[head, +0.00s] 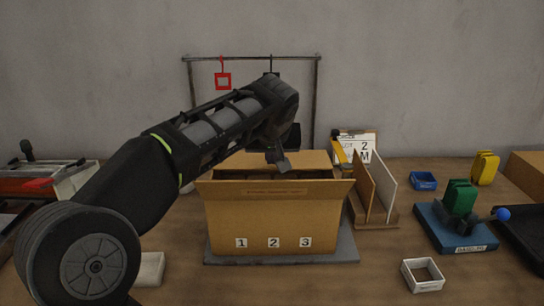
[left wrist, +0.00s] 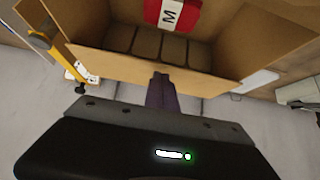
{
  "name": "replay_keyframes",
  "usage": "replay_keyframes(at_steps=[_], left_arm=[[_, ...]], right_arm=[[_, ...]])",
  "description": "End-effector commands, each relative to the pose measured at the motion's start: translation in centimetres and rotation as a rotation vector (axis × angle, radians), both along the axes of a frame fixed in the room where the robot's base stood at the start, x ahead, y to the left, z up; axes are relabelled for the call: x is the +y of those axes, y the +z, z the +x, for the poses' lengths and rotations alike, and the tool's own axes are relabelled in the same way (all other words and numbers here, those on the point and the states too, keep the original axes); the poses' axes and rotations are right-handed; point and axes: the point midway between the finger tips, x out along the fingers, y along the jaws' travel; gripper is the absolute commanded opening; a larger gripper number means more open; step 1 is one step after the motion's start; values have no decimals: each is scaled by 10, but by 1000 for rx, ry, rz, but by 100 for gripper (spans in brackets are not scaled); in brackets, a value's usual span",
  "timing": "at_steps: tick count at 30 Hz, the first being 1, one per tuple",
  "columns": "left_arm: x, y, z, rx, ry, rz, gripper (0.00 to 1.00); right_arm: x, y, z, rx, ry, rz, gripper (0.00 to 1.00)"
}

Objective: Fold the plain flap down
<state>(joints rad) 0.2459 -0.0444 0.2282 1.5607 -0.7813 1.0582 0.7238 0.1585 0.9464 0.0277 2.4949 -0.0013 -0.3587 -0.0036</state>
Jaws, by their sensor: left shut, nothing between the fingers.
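The cardboard box (head: 222,222), numbered 1, 2, 3 on its front, stands open on a grey mat. Its back flap (head: 318,160) looks plain and stands raised; it also shows in the left wrist view (left wrist: 110,67). The front flap (head: 330,190) bears faint print and leans outward. My left gripper (head: 280,163) is shut and empty at the back flap; its fingertips (left wrist: 161,80) overlap that flap's edge in the left wrist view. I cannot tell whether they touch. A red item (left wrist: 155,12) labelled M lies inside the box. My right gripper is not in view.
A dark rack (head: 318,90) with a red tag (head: 222,81) stands behind the box. A lot card (head: 362,142) and upright boards (head: 380,185) are close on the right. A blue stand (head: 440,232) and a white tray (head: 422,287) are farther right.

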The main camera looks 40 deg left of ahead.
Motion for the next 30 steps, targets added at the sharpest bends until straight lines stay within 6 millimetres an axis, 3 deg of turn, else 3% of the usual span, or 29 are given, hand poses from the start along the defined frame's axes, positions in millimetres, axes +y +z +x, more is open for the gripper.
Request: replay_keyframes(at_steps=[30], left_arm=[[0,18,0,-1,-1,0,0]], right_arm=[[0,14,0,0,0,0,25]])
